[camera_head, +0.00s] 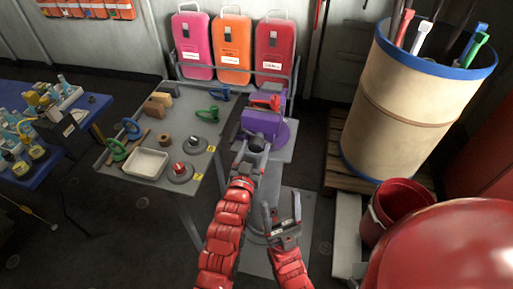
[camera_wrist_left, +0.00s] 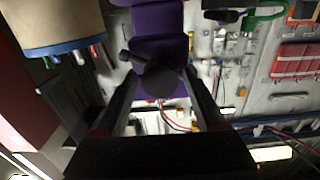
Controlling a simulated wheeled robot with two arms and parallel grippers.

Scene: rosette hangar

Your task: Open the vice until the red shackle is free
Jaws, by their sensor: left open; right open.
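The purple vice (camera_head: 262,122) stands on a pedestal to the right of the grey table. The red shackle (camera_head: 268,101) shows at the top of its jaws; how tightly it is held cannot be told. My left gripper (camera_head: 256,146) is open at the near end of the vice. In the left wrist view, the vice (camera_wrist_left: 158,20) is at the top, and its dark round screw head (camera_wrist_left: 157,82) with a handle knob (camera_wrist_left: 125,56) lies between my open fingers. Whether they touch it cannot be told. My right gripper (camera_head: 281,222) is open and empty, lower and nearer.
The grey table (camera_head: 196,178) holds green shackles, a white tray (camera_head: 146,163) and round weights. Pink, orange and red cases (camera_head: 274,48) stand behind. A large barrel of tools (camera_head: 405,100) and a red bucket (camera_head: 398,205) stand right. A blue table (camera_head: 84,122) is left.

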